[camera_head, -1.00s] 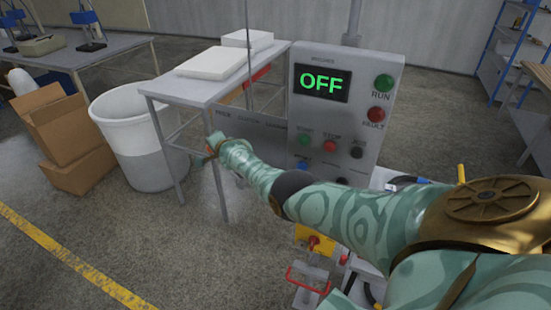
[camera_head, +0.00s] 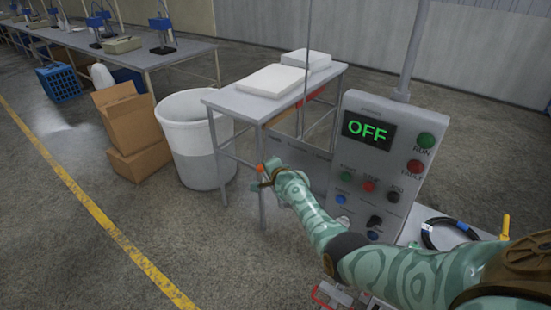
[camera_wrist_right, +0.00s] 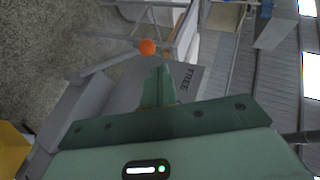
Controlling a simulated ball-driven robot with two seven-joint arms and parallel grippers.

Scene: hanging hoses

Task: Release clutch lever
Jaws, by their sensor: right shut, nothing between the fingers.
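An orange ball knob (camera_wrist_right: 147,47), apparently the clutch lever's, sits just beyond my right gripper's fingertips in the right wrist view. In the head view a small orange spot (camera_head: 260,168) shows at the gripper's tip. My right gripper (camera_wrist_right: 160,72) is shut and empty. A gap shows between it and the knob in the picture; I cannot tell if they touch in depth. A grey plate marked FREE (camera_wrist_right: 190,80) lies beside the fingers. The right gripper also shows in the head view (camera_head: 268,171). The lever's shaft is not clear. My left gripper is not in view.
A table (camera_head: 232,104) with white slabs, a white bin (camera_head: 196,150) and cardboard boxes (camera_head: 128,125) stand behind. The floor at left is open, with a yellow line (camera_head: 105,222).

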